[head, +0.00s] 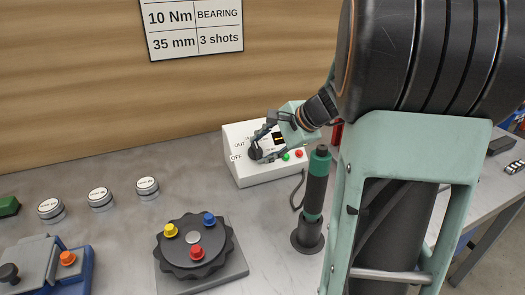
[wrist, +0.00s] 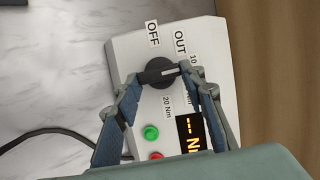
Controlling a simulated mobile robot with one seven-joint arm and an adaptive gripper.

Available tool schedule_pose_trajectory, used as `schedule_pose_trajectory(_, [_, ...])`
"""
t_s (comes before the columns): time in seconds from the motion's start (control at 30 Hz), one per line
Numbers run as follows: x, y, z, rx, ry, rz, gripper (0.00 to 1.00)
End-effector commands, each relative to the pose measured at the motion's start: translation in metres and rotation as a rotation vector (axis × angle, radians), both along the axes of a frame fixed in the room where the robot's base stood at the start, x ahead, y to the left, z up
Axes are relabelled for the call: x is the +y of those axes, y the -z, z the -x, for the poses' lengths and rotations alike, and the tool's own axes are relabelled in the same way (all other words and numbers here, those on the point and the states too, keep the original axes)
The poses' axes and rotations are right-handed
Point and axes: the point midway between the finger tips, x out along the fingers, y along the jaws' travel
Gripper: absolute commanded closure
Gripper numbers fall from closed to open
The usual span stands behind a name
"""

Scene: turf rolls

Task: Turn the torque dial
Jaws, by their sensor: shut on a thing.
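The white control box (head: 243,172) stands on the bench against the wooden wall. Its black torque dial (wrist: 159,74) shows in the wrist view, with labels OFF, OUT, 10 Nm and 20 Nm around it. The dial's bar has a white line at its right end, pointing towards the label that starts with 10. My gripper (wrist: 164,80) is shut on the dial's bar, one finger at each end. In the head view my gripper (head: 262,148) is at the box's left part and hides much of the dial. The box's display (wrist: 191,133) shows orange dashes and is partly hidden by a finger.
The box has a green button (wrist: 151,132) and a red button (wrist: 155,156). A dark green-banded tool (head: 317,184) stands upright right of the box. A wall card (head: 193,27) reads 10 Nm, bearing, 35 mm, 3 shots. A black rotary fixture (head: 194,247) stands in front.

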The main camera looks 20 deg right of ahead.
Motion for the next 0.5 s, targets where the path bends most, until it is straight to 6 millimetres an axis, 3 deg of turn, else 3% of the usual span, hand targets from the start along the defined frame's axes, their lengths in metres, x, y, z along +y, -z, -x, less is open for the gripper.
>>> schedule_pose_trajectory(0.5, [-0.0005,0.0001,0.0005,0.000,0.043,-0.038,0.87])
